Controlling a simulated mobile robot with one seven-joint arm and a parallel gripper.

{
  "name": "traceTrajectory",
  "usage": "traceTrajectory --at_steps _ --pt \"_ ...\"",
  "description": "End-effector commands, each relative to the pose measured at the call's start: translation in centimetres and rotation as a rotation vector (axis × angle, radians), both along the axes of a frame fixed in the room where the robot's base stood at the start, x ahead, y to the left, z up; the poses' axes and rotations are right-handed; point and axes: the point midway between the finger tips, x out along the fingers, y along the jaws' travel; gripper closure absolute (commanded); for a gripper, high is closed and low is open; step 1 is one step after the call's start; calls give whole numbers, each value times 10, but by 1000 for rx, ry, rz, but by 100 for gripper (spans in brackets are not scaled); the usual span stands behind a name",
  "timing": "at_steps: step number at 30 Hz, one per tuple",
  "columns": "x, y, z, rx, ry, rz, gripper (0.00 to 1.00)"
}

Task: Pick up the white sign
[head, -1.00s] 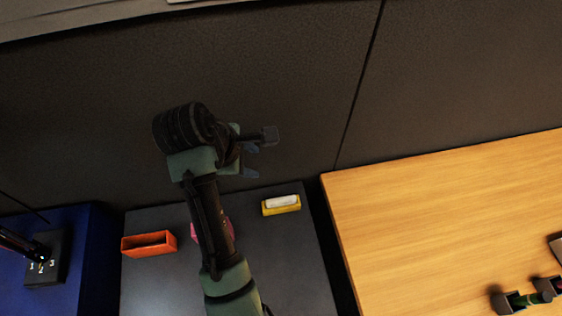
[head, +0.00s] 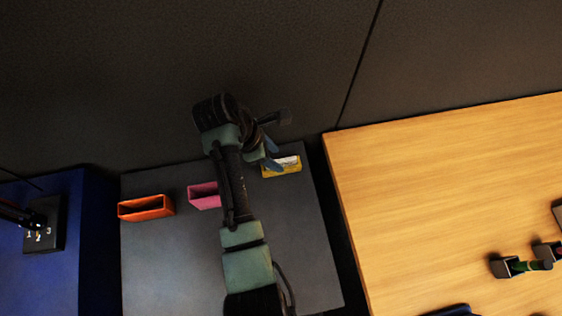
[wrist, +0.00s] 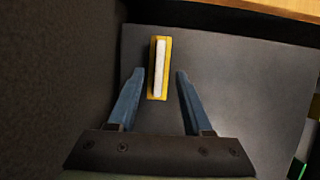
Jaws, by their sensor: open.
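The white sign (wrist: 160,66) is a thin white bar seated in a yellow holder (wrist: 154,93) on the grey panel. In the wrist view it lies just ahead of the fingertips, between their lines. My gripper (wrist: 155,72) is open and empty, with one blue finger to each side of the holder. In the head view the yellow holder (head: 282,170) is at the panel's far right corner, and my gripper (head: 277,140) is over it, partly hiding the white sign (head: 287,161).
A pink holder (head: 203,196) and an orange holder (head: 145,208) stand left on the grey panel (head: 180,268). A dark wall (head: 110,80) rises close behind. A wooden table (head: 430,190) is at right, and a blue box (head: 62,275) with a numbered switch (head: 46,235) at left.

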Motion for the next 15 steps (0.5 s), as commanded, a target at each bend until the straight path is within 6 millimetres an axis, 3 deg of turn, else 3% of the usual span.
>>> traceTrajectory --at_steps 5,13,15 --pt "1 -9 -23 0 1 0 50" --pt "2 -11 -26 0 -1 -1 50" --pt "2 -11 -26 0 -1 -1 59"
